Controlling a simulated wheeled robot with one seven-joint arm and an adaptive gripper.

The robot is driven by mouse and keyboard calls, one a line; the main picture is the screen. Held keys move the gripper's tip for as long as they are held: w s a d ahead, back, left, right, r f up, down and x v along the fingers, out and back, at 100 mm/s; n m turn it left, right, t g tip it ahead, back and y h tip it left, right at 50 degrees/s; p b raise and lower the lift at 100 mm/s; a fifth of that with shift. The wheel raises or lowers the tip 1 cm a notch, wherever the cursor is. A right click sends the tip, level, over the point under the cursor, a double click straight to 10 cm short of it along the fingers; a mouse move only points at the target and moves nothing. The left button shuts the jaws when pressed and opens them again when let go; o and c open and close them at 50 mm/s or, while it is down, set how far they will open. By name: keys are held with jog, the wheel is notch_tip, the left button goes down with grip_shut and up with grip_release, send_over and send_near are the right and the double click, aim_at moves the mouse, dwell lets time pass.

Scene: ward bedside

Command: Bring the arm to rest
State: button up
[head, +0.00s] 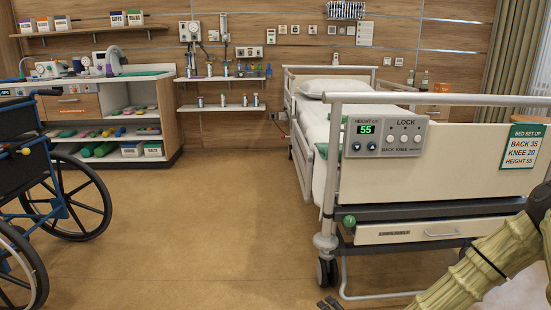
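My olive-coloured arm (483,262) reaches in from the right edge and slopes down to the left, in front of the bed's foot end.
The bed (440,165) stands close on the right; its control panel (386,136) reads 55. A set-up card (522,146) hangs on the footboard. A wheelchair (50,190) stands at the left. A shelf unit (120,115) is behind it. The middle floor (220,220) is clear.

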jog(key=s+a+f+n+g, duration=0.1)
jog(key=s+f+n+g, duration=0.2)
jog(key=s+f, duration=0.5)
jog(key=s+a+f+n+g, duration=0.1)
jog(key=s+f+n+g, duration=0.25)
jog(key=s, duration=0.75)
jog(key=s+d+f+n+g+h+p, duration=0.1)
jog(key=s+d+f+n+g+h, duration=0.2)
jog(key=s, duration=0.7)
jog(key=s+d+f+n+g+p, duration=0.1)
jog(key=s+d+n+g, duration=0.2)
jog(key=s, duration=0.8)
notch_tip(320, 180, up, 38)
jog(key=d+m+p, duration=0.1)
jog(key=p, duration=3.6)
jog(key=shift+w+d+h, duration=0.15)
jog(key=shift+w+h, duration=0.05)
jog(key=shift+h, duration=0.1)
